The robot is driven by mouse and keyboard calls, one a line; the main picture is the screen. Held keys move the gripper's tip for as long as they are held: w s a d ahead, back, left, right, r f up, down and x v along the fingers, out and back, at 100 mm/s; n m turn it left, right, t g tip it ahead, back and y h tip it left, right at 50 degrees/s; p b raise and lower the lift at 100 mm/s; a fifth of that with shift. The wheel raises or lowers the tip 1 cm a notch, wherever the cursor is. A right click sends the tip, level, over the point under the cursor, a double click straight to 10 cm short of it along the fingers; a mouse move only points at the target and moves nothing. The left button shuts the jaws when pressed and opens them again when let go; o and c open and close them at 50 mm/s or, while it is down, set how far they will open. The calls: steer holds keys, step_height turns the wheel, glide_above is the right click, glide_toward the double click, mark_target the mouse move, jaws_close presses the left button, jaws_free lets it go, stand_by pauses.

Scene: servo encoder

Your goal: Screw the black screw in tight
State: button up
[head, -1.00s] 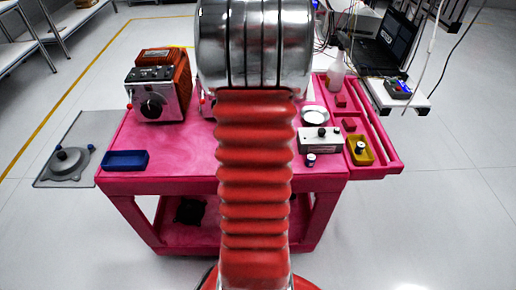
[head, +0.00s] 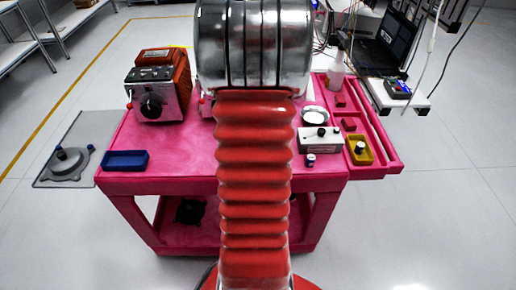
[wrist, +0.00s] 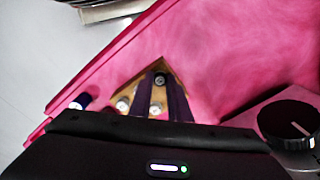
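The black screw (wrist: 159,79) shows in the wrist view as a small dark round head at the far corner of a tan triangular plate (wrist: 138,89). Two pale round heads, a left one (wrist: 122,104) and a right one (wrist: 155,109), sit on the same plate. My gripper (wrist: 161,78) is over the plate, its two dark fingers apart, one on each side of the black screw. I cannot tell whether they touch it. The fingers cover part of the plate. My arm hides this area in the head view.
A device with a large black knob (wrist: 290,122) stands close at the right in the wrist view. A dark blue-capped item (wrist: 79,101) is at the left. On the pink cart (head: 188,158) are a blue tray (head: 125,160), a grey box (head: 318,142) and a yellow bin (head: 367,157).

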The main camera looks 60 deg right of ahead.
steer(key=shift+c, duration=1)
steer(key=shift+w+r, duration=0.1)
steer(key=shift+r, duration=2.45)
steer(key=shift+w, duration=0.1)
steer(key=w+a+f+n, duration=0.1)
steer(key=w+a+n, duration=0.6)
steer(key=w, duration=0.5)
steer(key=w+a+f+n, duration=0.2)
steer(key=w+a+n, duration=0.2)
steer(key=w+a, duration=0.7)
steer(key=w+a+f+n, duration=0.1)
steer(key=w+a+n, duration=0.4)
steer(key=a, duration=0.8)
steer(key=w+a+f+n, duration=0.1)
steer(key=w+a+n, duration=0.4)
steer(key=a, duration=0.7)
steer(key=shift+w+a+n, duration=0.3)
steer(key=shift+w+a, duration=0.1)
steer(key=shift+w, duration=0.3)
steer(key=shift+a, duration=0.1)
